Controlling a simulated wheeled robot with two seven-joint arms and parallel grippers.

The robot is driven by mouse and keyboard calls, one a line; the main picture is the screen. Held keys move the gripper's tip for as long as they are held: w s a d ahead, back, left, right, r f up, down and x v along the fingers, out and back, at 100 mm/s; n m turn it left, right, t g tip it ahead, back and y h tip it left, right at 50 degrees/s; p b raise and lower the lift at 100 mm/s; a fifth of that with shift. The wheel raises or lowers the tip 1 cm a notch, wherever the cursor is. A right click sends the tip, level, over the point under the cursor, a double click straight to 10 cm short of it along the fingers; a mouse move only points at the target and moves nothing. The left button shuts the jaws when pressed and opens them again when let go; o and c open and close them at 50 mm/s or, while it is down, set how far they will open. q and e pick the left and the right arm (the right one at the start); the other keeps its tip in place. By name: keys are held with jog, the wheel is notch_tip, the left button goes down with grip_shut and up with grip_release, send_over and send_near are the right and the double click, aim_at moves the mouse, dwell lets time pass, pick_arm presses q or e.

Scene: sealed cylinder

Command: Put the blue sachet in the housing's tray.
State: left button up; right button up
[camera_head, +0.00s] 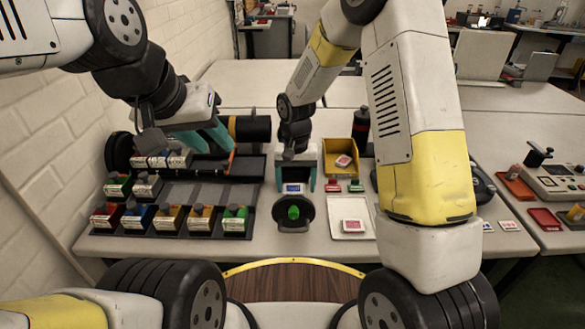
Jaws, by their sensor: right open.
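My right gripper (296,184) points down over the middle of the table, its two teal fingers apart. A small blue-and-white rectangle (293,188) shows between them; it may be the blue sachet or a display, I cannot tell which. My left gripper (222,147) has teal fingers beside a black horizontal cylinder (254,129) with a yellow band, perhaps the housing; I cannot tell whether they touch it or how far apart they are. A dark tray-like base (247,167) lies below the cylinder. The cylinder's inside is hidden.
A black dish (306,226) with a green object (293,212) is in front of my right gripper. A yellow bin (330,149) holds a red-and-white packet (343,161). A white tray (339,232) lies at right. Racked coloured boxes (169,218) stand at left. A black bottle (361,127) stands behind.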

aim_at(294, 189)
notch_tip(294, 189, up, 12)
jog(key=f, duration=0.1)
jog(key=s+d+r+t+y, duration=0.25)
jog(key=s+d+r, duration=0.55)
jog(key=r, duration=0.5)
jog(key=s+d+r+t, duration=0.1)
jog(key=s+d+t, duration=0.1)
jog(key=s, duration=0.4)
jog(key=s+d+r+t, duration=0.2)
jog(key=s+d, duration=0.1)
jog(key=s, duration=0.3)
jog(key=shift+d+r+n, duration=0.15)
jog(key=shift+d+n, duration=0.1)
jog(key=shift+n, duration=0.05)
